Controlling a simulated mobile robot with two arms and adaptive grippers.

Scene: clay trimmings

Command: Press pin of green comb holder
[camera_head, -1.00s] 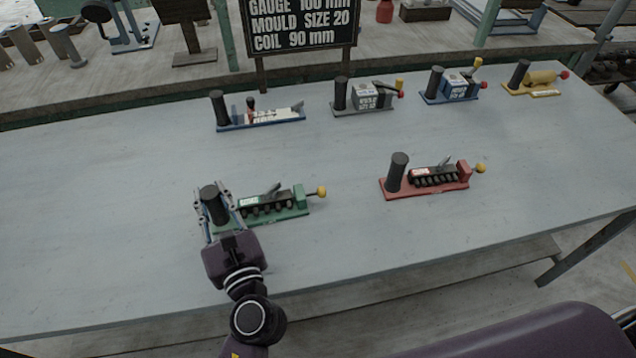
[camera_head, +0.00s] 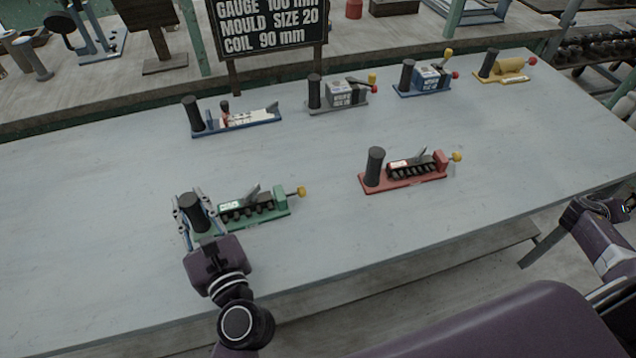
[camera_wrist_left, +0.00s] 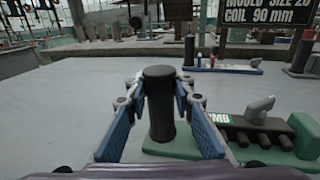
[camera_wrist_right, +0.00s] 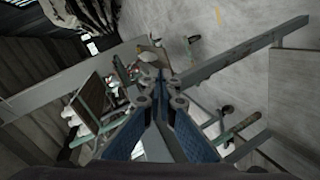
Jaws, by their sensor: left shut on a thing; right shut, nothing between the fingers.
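The green comb holder (camera_head: 262,216) lies at the front left of the table. It has a black upright post at its left end, a dark comb row with a grey lever, and a yellow-knobbed pin (camera_head: 299,191) at its right end. My left gripper (camera_head: 193,209) is shut on the black post (camera_wrist_left: 158,102); the left wrist view shows a blue finger on either side of it. The yellow knob is out of sight in the left wrist view. My right gripper (camera_wrist_right: 160,90) is shut and empty, away from the table at the right; its arm shows in the head view.
A red comb holder (camera_head: 405,181) with a yellow knob stands right of the green one. Blue (camera_head: 240,123), grey (camera_head: 338,103), second blue (camera_head: 425,88) and yellow (camera_head: 504,76) fixtures line the back. A black sign (camera_head: 270,35) stands behind. Table between the green and red holders is clear.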

